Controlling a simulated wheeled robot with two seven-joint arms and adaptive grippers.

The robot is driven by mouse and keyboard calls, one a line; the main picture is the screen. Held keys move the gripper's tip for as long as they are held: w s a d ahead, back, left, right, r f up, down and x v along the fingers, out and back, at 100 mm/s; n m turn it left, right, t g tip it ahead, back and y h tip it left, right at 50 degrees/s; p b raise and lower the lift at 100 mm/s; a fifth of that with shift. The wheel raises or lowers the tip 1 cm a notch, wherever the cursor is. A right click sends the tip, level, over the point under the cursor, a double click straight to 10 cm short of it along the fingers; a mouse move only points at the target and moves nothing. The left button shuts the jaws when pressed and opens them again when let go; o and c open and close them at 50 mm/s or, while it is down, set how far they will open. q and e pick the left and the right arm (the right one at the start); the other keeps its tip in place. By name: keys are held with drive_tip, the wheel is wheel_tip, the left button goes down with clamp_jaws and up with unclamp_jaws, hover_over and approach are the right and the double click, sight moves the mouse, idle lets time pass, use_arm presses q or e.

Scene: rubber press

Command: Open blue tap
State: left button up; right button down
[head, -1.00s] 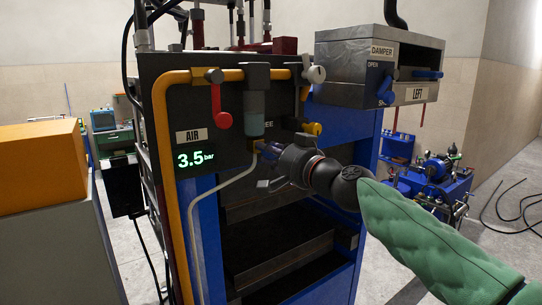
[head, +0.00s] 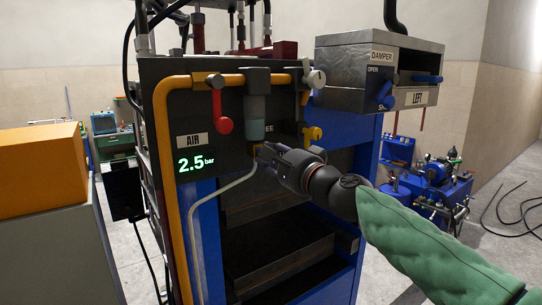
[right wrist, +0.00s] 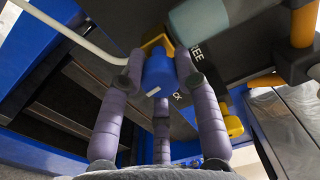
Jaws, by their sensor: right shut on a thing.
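The blue tap (right wrist: 158,73) sits under the grey-green air bowl (head: 254,115), on a small brass fitting (right wrist: 156,40). In the right wrist view it lies between the purple-grey fingers of my right gripper (right wrist: 160,84), which is shut on it. In the head view my right gripper (head: 264,155) reaches in from the right and hides the tap. The AIR display (head: 196,163) reads 2.5 bar. My left gripper is not in view.
A red lever (head: 223,120) hangs from the yellow pipe (head: 172,90). A yellow tap (head: 313,133) is just right of the bowl. The metal damper box (head: 352,75) juts out above my right arm. A pale hose (head: 212,188) runs down from the fitting.

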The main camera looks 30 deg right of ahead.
drive_tip(key=shift+r+m, duration=0.15)
drive_tip(key=shift+m, duration=0.65)
drive_tip(key=c, duration=0.9)
unclamp_jaws()
drive_tip(key=shift+d, duration=0.1)
drive_tip(key=s, duration=1.2)
drive_tip(key=shift+d+f, duration=0.4)
drive_tip(key=shift+d, duration=0.05)
